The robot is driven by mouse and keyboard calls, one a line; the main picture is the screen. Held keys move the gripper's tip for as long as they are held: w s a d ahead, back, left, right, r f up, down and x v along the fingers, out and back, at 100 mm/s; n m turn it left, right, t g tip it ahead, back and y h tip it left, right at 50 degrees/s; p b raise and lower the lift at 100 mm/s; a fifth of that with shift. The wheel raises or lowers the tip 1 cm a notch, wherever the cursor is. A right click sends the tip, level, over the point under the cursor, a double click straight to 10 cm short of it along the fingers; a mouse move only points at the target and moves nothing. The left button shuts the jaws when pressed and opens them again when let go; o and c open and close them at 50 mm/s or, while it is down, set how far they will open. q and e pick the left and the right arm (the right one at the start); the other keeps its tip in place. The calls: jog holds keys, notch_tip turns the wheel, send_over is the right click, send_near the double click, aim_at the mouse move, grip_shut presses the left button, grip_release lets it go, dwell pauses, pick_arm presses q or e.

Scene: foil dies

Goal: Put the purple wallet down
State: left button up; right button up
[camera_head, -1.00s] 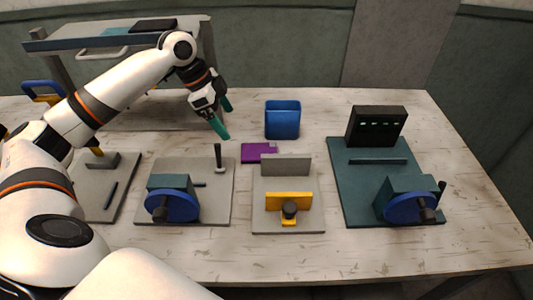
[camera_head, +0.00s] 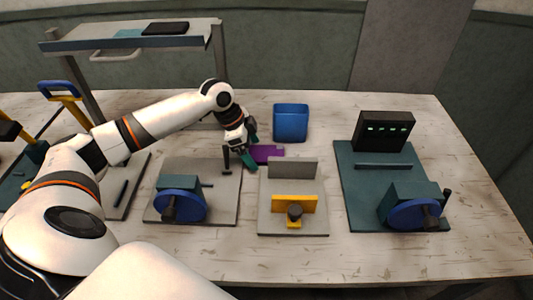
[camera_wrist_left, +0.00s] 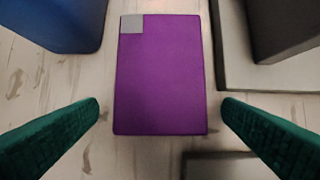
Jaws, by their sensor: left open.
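The purple wallet (camera_head: 267,154) lies flat on the table in the head view, behind the plate with the yellow block. In the left wrist view the wallet (camera_wrist_left: 160,80) shows whole, with a grey square at its top left corner. My left gripper (camera_head: 251,150) is at the wallet's left end in the head view. In the left wrist view its green fingers (camera_wrist_left: 160,118) are open, one on each side of the wallet, with gaps to it. My right gripper is not in view.
A blue bin (camera_head: 290,122) stands just behind the wallet. A grey plate with a yellow block (camera_head: 294,204) is in front. Another grey plate (camera_head: 222,207) has a blue wheel. A teal plate (camera_head: 352,211) with a black box is at right. A raised shelf (camera_head: 130,38) is at back left.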

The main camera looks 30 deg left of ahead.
pick_arm(q)
jog(key=c, duration=1.2)
jog(key=shift+o, duration=0.2)
jog(key=shift+r, duration=0.1)
